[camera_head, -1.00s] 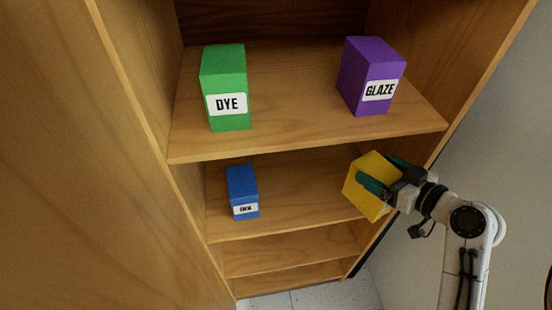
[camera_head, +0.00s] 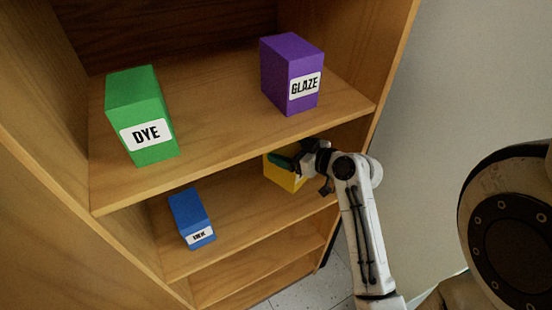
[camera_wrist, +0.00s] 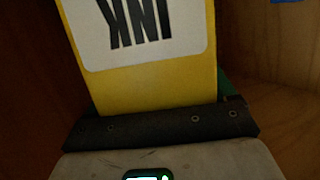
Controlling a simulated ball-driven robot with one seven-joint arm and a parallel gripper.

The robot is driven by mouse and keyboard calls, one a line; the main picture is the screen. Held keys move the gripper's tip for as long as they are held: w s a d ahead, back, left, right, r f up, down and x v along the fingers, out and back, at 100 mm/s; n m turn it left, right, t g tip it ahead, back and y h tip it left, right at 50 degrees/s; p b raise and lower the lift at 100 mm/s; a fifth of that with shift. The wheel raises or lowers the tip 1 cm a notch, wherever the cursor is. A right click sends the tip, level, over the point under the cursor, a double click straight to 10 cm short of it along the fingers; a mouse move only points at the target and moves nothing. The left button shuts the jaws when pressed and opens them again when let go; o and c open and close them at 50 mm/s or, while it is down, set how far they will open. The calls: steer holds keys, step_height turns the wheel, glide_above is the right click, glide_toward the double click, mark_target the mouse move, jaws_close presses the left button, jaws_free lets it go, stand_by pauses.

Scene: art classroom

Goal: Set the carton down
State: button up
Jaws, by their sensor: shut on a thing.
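The yellow carton (camera_head: 285,177) is at the right side of the shelf below the top one in the head view, partly hidden by my gripper and the shelf edge above. My gripper (camera_head: 284,162) is shut on it, with a green finger along its side. In the wrist view the yellow carton (camera_wrist: 145,88) fills the middle, with a white label (camera_wrist: 140,30) reading INK upside down. I cannot tell whether its underside touches the shelf (camera_head: 245,215).
A blue INK carton (camera_head: 191,218) stands at the left of the same shelf. Above are a green DYE carton (camera_head: 140,115) and a purple GLAZE carton (camera_head: 291,75) on the upper shelf (camera_head: 215,115). Bare shelf lies between the blue and yellow cartons.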

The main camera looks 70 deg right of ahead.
steer(key=w+f, duration=0.1)
steer(key=f, duration=0.1)
steer(key=w+d+f, duration=0.1)
steer(key=w+f, duration=0.1)
steer(key=shift+d, duration=0.2)
steer(key=shift+f+p, duration=0.7)
steer(key=shift+f, duration=0.85)
steer(key=shift+f, duration=0.15)
steer(key=o, duration=1.8)
